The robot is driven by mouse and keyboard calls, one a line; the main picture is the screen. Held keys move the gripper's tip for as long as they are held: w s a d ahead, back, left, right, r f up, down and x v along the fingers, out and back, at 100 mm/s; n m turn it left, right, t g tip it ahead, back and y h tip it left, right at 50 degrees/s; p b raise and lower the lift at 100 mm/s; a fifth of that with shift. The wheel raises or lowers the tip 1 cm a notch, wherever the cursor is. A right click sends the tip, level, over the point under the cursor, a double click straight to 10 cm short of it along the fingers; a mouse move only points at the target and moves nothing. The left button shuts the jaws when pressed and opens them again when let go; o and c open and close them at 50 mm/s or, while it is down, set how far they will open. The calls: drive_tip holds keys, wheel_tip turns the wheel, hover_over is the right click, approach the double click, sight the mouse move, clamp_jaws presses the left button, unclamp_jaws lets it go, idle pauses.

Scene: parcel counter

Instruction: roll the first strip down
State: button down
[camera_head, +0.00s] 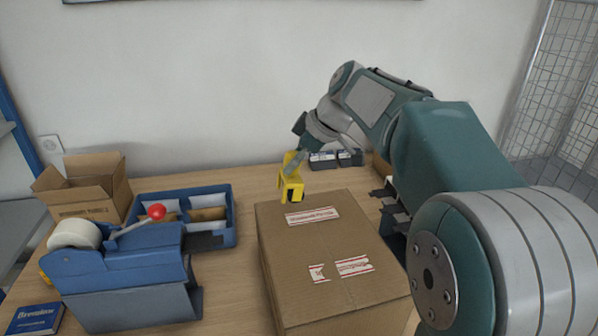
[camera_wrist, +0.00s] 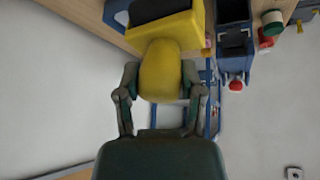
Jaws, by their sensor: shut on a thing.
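My gripper (camera_wrist: 160,82) is shut on a yellow hand tool (camera_wrist: 160,70) with a dark roller (camera_wrist: 165,10) at its end. In the head view the yellow tool (camera_head: 291,186) hangs at the far edge of a closed cardboard box (camera_head: 330,240). I cannot tell whether its roller touches the box. A red-and-white printed strip (camera_head: 312,216) lies across the box top towards the back. Nearer the front are a small strip piece (camera_head: 318,273) and a longer strip piece (camera_head: 354,266). Which is the first strip is not clear.
A blue tape dispenser (camera_head: 120,265) with a white roll and red knob stands left of the box. Behind it are a blue tray (camera_head: 233,215) and an open carton (camera_head: 90,190). A blue booklet (camera_head: 35,318) lies front left. Bare table (camera_head: 235,280) separates dispenser and box.

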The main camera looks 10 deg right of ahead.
sight(299, 174)
drive_tip(key=shift+w+d, duration=0.15)
drive_tip(key=shift+d, duration=0.15)
drive_tip(key=shift+d+f, duration=0.25)
drive_tip(key=shift+f, duration=0.05)
drive_tip(key=f, duration=0.2)
drive_tip(key=a+f, duration=0.1)
drive_tip(key=f, duration=0.2)
drive_tip(key=shift+a, duration=0.2)
drive_tip(key=shift+d+f, duration=0.15)
drive_tip(key=shift+d, duration=0.35)
drive_tip(key=shift+w+a, duration=0.3)
drive_tip(key=shift+w, duration=0.45)
drive_tip(key=shift+d, duration=0.15)
